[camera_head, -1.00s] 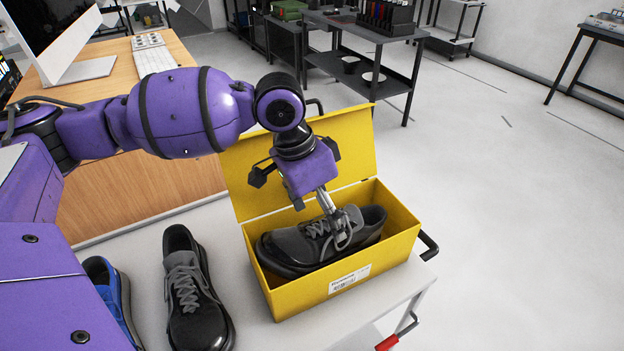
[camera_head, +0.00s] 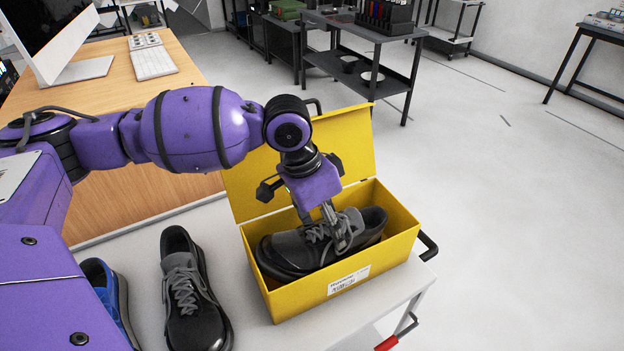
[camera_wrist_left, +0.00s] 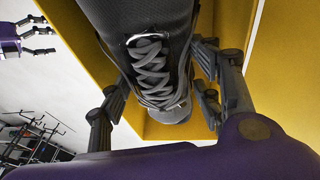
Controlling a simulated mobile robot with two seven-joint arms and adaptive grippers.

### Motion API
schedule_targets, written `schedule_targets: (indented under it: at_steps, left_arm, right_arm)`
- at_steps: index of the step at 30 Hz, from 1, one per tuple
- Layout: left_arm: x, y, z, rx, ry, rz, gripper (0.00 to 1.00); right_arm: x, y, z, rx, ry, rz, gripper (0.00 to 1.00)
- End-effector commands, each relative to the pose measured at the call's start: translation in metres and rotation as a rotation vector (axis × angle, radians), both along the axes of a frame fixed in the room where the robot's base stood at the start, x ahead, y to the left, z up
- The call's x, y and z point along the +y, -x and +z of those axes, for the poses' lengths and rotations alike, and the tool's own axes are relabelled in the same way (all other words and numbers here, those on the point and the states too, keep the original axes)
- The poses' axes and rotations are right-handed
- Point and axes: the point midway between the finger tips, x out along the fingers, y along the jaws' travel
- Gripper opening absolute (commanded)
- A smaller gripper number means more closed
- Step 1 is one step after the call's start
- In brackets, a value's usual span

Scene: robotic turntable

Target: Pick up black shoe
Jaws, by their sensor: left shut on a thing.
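A black shoe with grey laces (camera_head: 290,248) lies in the open yellow box (camera_head: 330,295). My left gripper (camera_head: 340,240) reaches down into the box and is shut on this shoe near its laces. In the left wrist view the shoe (camera_wrist_left: 155,75) lies between the two fingers of my left gripper (camera_wrist_left: 160,95). A second black shoe (camera_head: 190,290) stands on the white table to the left of the box, apart from it. My right gripper does not show in the head view.
A blue shoe (camera_head: 108,290) stands at the left on the white cart top (camera_head: 240,335), partly behind my arm. The box lid (camera_head: 350,140) stands open at the back. A wooden desk with a keyboard (camera_head: 154,64) is behind.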

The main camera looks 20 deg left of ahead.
Motion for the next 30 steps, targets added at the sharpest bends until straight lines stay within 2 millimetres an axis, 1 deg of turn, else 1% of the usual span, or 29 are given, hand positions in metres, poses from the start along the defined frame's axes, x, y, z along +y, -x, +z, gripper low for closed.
schedule_targets:
  at_steps: [1, 3, 9, 12, 14, 21, 24, 27, 30]
  left_arm:
    - [-0.001, 0.0, 0.001, 0.0, 0.001, -0.001, 0.09]
    - [-0.001, 0.0, 0.001, 0.0, 0.001, -0.001, 0.0]
    - [-0.001, 0.0, 0.002, -0.001, 0.002, -0.001, 0.0]
    - [-0.001, -0.001, 0.007, -0.003, 0.002, -0.001, 0.0]
    - [-0.001, -0.001, 0.014, -0.005, 0.002, -0.001, 0.0]
    - [-0.001, -0.002, 0.063, -0.009, 0.003, -0.002, 0.0]
    - [-0.001, -0.001, 0.081, -0.007, 0.003, -0.002, 0.0]
    - [-0.001, -0.001, 0.093, -0.005, 0.004, -0.003, 0.0]
    - [-0.001, -0.001, 0.1, -0.005, 0.008, -0.01, 0.0]
  right_arm:
    - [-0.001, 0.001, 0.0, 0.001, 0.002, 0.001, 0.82]
    - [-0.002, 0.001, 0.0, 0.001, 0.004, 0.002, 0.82]
    - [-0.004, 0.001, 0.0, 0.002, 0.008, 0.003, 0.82]
    - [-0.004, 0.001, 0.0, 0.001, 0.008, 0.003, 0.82]
    - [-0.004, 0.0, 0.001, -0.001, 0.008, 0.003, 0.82]
    - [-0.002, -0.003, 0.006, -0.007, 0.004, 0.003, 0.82]
    - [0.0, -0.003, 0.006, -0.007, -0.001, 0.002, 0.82]
    - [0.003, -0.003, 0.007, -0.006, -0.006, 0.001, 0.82]
    - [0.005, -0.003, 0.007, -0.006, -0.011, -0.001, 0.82]
